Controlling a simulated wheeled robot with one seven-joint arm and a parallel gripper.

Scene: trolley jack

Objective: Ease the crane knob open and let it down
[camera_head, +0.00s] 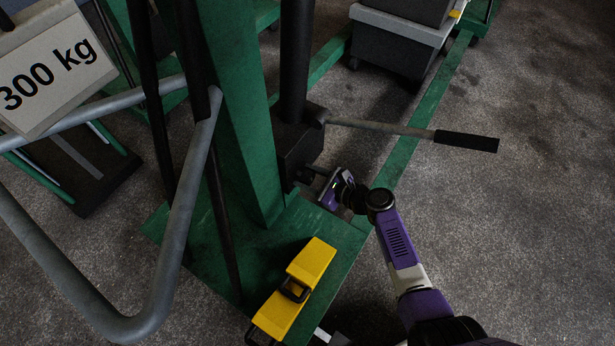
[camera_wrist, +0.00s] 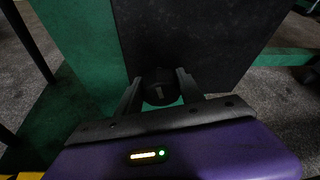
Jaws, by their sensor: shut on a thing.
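The crane is green, with an upright post (camera_head: 235,110) on a flat base plate (camera_head: 235,250). A dark pump block (camera_head: 296,145) stands beside the post and also shows in the wrist view (camera_wrist: 215,45). The round black knob (camera_wrist: 160,87), with a pale mark on its face, sits low on the block. My gripper (camera_wrist: 158,88) is shut on the knob, one finger on each side. In the head view my gripper (camera_head: 322,180) reaches the block's lower right side, and the knob is too small to make out clearly.
A grey pump handle with a black grip (camera_head: 465,140) sticks out right, above my arm. A yellow toolbox (camera_head: 310,265) lies on the base plate. A bent grey handlebar (camera_head: 170,250) and a "300 kg" sign (camera_head: 50,75) are left. A grey bin (camera_head: 400,35) stands behind. Floor at right is clear.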

